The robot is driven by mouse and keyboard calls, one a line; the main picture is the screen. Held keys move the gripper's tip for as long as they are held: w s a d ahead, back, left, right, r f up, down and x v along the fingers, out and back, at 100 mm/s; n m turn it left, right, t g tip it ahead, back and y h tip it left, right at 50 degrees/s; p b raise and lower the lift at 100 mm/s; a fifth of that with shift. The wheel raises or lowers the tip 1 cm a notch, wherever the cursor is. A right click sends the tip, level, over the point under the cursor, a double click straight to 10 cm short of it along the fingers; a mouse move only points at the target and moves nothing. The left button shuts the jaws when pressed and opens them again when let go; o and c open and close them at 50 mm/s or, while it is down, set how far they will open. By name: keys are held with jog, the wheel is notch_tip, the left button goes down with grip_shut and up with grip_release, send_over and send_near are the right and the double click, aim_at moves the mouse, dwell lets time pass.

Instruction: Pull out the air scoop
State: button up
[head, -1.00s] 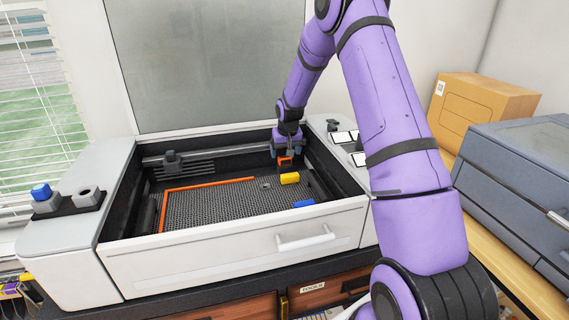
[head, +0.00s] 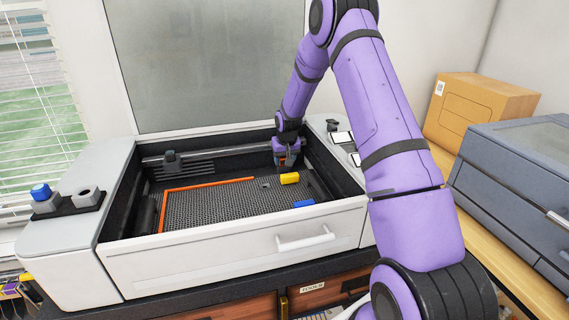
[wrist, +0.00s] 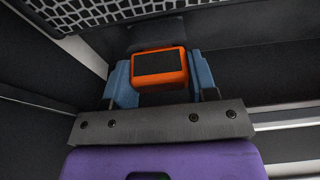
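The air scoop, an orange-rimmed block with a dark face (wrist: 159,68), sits between the two blue fingers of my gripper (wrist: 162,84) in the wrist view. The fingers flank it left and right with little or no gap. I cannot tell whether they press on it. In the head view my gripper (head: 286,160) is down inside the machine's bed at the back right, and it hides nearly all of the scoop.
The bed's walls rise close to my gripper. A gantry rail (head: 222,151) crosses the back.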

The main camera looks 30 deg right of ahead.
jog(key=shift+c, duration=0.5)
jog(key=shift+r, duration=0.1)
jog(key=shift+r, duration=2.3)
jog(key=shift+r, duration=0.1)
